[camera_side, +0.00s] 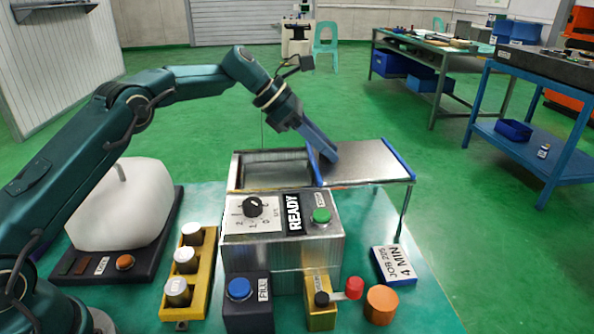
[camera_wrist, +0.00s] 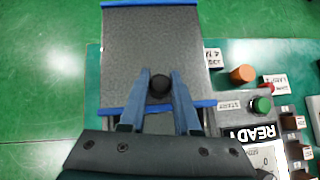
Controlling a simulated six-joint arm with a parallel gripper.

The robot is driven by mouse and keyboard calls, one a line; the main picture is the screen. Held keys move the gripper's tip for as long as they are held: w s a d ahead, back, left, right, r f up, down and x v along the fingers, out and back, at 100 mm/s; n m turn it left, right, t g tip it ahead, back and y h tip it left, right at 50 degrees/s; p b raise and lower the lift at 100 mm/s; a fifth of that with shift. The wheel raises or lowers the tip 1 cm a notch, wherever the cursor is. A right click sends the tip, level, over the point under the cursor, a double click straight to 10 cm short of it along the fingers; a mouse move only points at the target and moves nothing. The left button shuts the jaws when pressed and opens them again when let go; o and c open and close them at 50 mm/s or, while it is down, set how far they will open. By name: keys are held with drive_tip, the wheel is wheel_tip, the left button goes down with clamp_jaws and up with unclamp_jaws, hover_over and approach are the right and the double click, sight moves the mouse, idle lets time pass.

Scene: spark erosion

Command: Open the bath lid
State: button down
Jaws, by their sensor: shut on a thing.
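The bath lid (camera_side: 368,160) is a flat grey plate with blue edge strips, slid toward the right and overhanging the bath on a thin leg. The metal bath (camera_side: 236,172) shows an open gap on its left side. In the wrist view the lid (camera_wrist: 150,45) fills the upper middle, with a dark round knob (camera_wrist: 160,84) near its near blue edge. My gripper (camera_side: 322,160) reaches down onto the lid's left end. In the wrist view my gripper (camera_wrist: 160,92) has its fingers on either side of the knob, shut on it. The side view hides the knob.
In front of the bath stands a control box (camera_side: 280,250) with a dial, a READY sign and a green button (camera_side: 321,215). A yellow rack (camera_side: 188,270), a FILL button box (camera_side: 247,305), an orange cylinder (camera_side: 381,305) and a job card (camera_side: 394,265) stand around it.

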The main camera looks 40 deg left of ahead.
drive_tip(key=shift+d, duration=0.1)
idle(0.3)
drive_tip(key=c, duration=0.6)
unclamp_jaws()
drive_tip(key=v, duration=0.5)
